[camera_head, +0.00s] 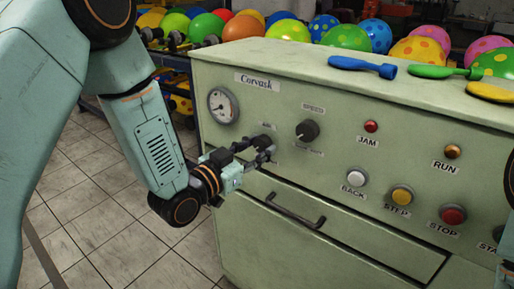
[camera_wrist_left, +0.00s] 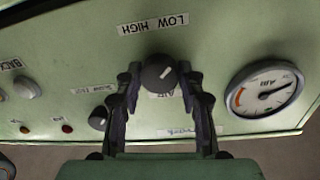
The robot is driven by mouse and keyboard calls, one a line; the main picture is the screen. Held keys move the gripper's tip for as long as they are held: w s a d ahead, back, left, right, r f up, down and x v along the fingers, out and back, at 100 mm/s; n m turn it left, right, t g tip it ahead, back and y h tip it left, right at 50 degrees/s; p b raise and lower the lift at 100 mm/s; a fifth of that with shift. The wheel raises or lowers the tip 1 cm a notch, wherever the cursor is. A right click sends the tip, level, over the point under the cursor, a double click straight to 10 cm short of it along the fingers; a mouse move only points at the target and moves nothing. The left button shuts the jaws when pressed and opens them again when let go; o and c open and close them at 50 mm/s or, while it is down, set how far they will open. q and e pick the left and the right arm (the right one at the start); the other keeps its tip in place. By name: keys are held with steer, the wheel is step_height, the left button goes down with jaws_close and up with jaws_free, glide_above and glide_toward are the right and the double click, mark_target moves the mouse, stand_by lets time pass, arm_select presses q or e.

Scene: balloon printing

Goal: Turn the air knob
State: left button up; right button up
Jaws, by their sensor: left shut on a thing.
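The air knob (camera_wrist_left: 158,72) is a round dark knob with a white pointer line on the pale green machine front (camera_head: 305,215). In the left wrist view it sits between the two fingers of my left gripper (camera_wrist_left: 162,78), below the LOW HIGH label as pictured. My left gripper is shut on the knob, with a finger on each side. In the head view the left gripper (camera_head: 266,149) reaches the panel under the gauge, and its fingers hide the knob. My right gripper is not in view.
The speed knob (camera_head: 307,131) is right of the gripper. A gauge (camera_head: 222,106) is above left. A drawer handle (camera_head: 297,211) projects below. Several buttons, including a yellow one (camera_head: 402,195), are at right. Flat balloons, one blue (camera_head: 362,67), lie on top.

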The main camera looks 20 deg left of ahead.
arm_select(q)
steer(key=shift+c, duration=1)
steer(key=shift+r, duration=0.1)
steer(key=m+p, duration=0.1)
steer(key=m, duration=0.2)
steer(key=shift+r+m, duration=0.1)
steer(key=shift+m, duration=0.3)
steer(key=m+p, duration=0.1)
steer(key=m, duration=0.5)
steer(key=shift+p, duration=0.3)
steer(key=m, duration=0.4)
steer(key=shift+y, duration=0.4)
steer(key=m, duration=0.5)
steer(key=shift+m+y, duration=0.3)
